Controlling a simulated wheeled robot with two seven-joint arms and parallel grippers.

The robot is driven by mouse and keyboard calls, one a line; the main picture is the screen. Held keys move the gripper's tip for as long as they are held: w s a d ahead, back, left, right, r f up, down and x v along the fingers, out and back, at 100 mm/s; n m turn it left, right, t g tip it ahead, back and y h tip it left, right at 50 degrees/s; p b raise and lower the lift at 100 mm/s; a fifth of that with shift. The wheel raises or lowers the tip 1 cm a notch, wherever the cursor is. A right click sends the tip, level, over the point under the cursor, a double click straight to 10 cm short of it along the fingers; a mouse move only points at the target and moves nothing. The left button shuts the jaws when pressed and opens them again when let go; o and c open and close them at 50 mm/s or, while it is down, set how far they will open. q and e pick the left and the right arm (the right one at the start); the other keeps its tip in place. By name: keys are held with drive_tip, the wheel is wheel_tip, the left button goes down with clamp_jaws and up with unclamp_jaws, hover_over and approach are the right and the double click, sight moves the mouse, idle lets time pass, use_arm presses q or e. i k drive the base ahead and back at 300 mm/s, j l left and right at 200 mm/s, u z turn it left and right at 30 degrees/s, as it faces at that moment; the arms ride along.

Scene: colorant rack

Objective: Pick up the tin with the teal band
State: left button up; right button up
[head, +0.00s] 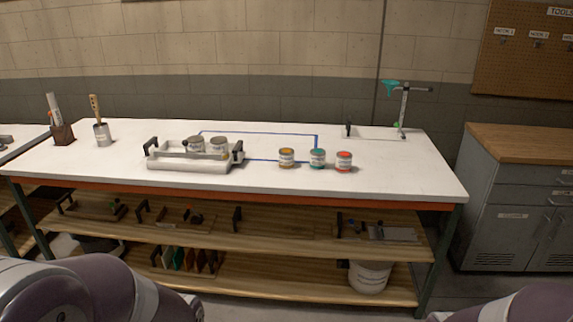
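The tin with the teal band (317,158) stands upright on the white tabletop, right of the middle. A tin with an orange-brown band (286,158) stands to its left, with a small gap. A tin with a red-orange band (344,161) stands close on its right. Parts of my arms show at the bottom left and bottom right corners, well in front of the table. Neither of my grippers is in view.
A white tray (190,166) with black handles holds two grey tins left of the tins. A blue outline (260,134) marks the table behind. A stand (403,108) is at the back right. The white table (400,182) is clear at the front right.

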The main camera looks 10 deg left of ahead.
sight(318, 155)
drive_tip(key=i+j+z, duration=0.1)
drive_tip(key=i+z, duration=0.15)
drive_tip(key=i, duration=0.45)
drive_tip(key=i+j+z, duration=0.25)
drive_tip(key=i, duration=0.4)
drive_tip(key=i+j+z, duration=0.3)
drive_tip(key=i, duration=0.4)
drive_tip(key=i+j+z, duration=0.25)
drive_tip(key=i+j, duration=0.35)
